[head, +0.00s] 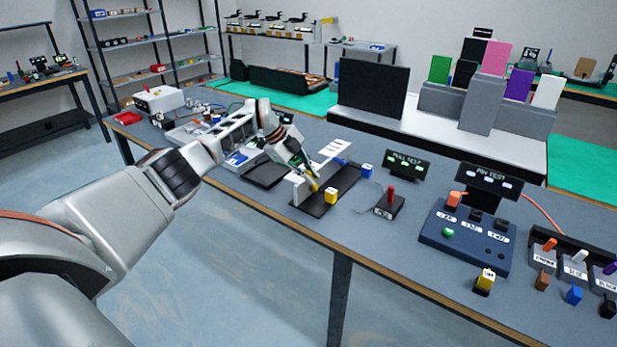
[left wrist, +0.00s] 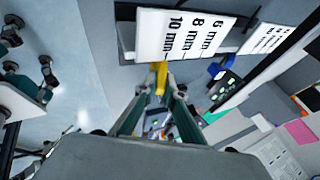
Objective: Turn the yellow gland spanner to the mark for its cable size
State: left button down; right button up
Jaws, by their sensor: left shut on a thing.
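My left gripper (head: 312,176) reaches over the bench to a small fixture with a black base (head: 347,184). Its fingers are shut on the yellow gland spanner (left wrist: 161,76), which shows as a short yellow bar at the fingertips in the left wrist view. Just beyond it is a white scale plate (left wrist: 187,36) marked 6 mm, 8 mm and 10 mm; the spanner lies close to the 10 mm end, but its exact pointing is hard to tell. In the head view the gripper partly hides the spanner. My right gripper is out of view.
A yellow block (head: 331,196) sits at the fixture's front and a blue block (head: 367,171) at its back. A box with a red lever (head: 390,203), a pull test display (head: 408,165) and a blue button console (head: 466,237) stand to the right. A white tray rack (head: 232,135) is left.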

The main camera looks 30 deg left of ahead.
pick_arm(q)
jog(key=shift+d, duration=0.1)
jog(key=c, duration=2.1)
grip_release()
jog(key=shift+c, duration=0.2)
jog(key=shift+r, duration=0.1)
jog(key=shift+s+a+r, duration=0.1)
jog(key=shift+a+r, duration=0.15)
jog(key=shift+a, duration=0.05)
jog(key=v, duration=1.1)
